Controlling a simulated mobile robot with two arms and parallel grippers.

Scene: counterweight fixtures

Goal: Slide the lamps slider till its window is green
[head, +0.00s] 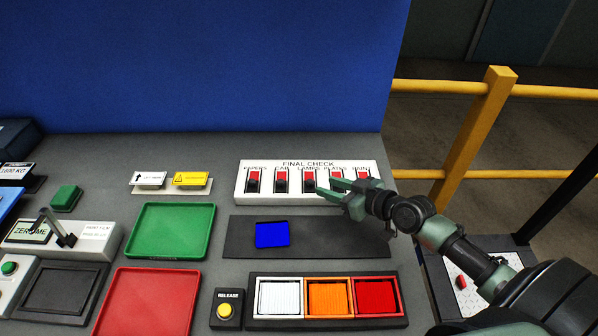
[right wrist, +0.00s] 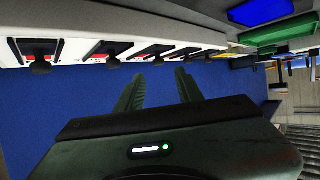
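The white FINAL CHECK panel (head: 243,190) stands at the back of the bench with a row of labelled sliders. The lamps slider (head: 309,184) is the middle one; its window shows red above a dark knob. My right gripper (head: 328,184) reaches in from the right, its fingertips just right of the lamps slider and in front of the plates slider, which it partly hides. In the right wrist view its two fingers (right wrist: 158,85) are apart with nothing between them. Slider knobs (right wrist: 113,62) show beyond the fingertips; I cannot tell whether they touch. My left gripper is not in view.
The papers slider (head: 253,181) and cab slider (head: 281,181) also show red. In front lie a dark mat (head: 340,236) with a blue card (head: 272,234), and a box with white, orange and red bins (head: 328,319). Green (head: 170,248) and red trays (head: 148,305) sit left.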

